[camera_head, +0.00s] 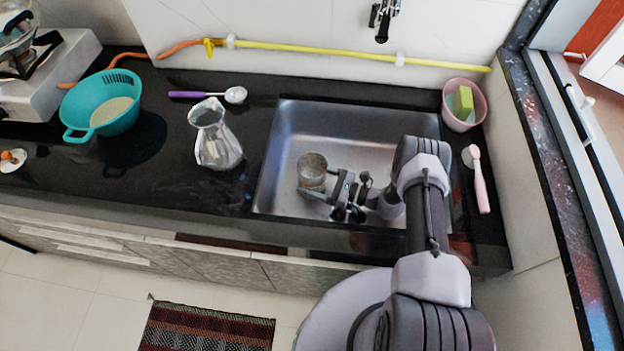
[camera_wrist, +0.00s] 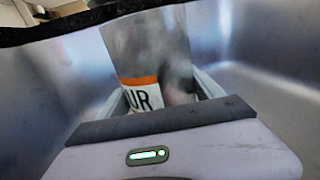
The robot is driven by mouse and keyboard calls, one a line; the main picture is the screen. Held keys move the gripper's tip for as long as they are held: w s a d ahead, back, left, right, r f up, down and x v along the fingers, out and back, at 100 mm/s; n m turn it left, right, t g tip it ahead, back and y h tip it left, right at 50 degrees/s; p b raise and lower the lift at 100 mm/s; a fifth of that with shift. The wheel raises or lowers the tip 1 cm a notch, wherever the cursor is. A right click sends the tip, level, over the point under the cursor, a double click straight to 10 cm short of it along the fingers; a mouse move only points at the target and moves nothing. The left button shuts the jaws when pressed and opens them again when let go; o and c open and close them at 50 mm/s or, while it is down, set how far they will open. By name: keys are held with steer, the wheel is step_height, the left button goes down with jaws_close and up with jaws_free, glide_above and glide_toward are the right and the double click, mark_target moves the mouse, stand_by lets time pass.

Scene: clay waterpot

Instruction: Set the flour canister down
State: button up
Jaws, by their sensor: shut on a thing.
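The flour canister (camera_head: 312,168) is a small grey, metallic-looking cylinder inside the sink basin (camera_head: 350,120), in its left half. In the wrist view the canister (camera_wrist: 150,60) rises between my fingers and carries a white label with an orange band and the letters "UR". My gripper (camera_head: 318,189) reaches into the sink from the right and is shut on the canister; it also shows in the wrist view (camera_wrist: 158,98). The canister looks roughly upright. I cannot tell whether its base touches the sink floor, as my gripper hides its lower part.
A metallic pitcher (camera_head: 214,138) stands left of the sink. A pink cup (camera_head: 463,112) with a sponge and a pink brush (camera_head: 480,180) are on the right. Dark counter (camera_head: 170,185) in front is bare.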

steer(key=o, duration=2.1)
steer(key=shift+f, duration=0.1)
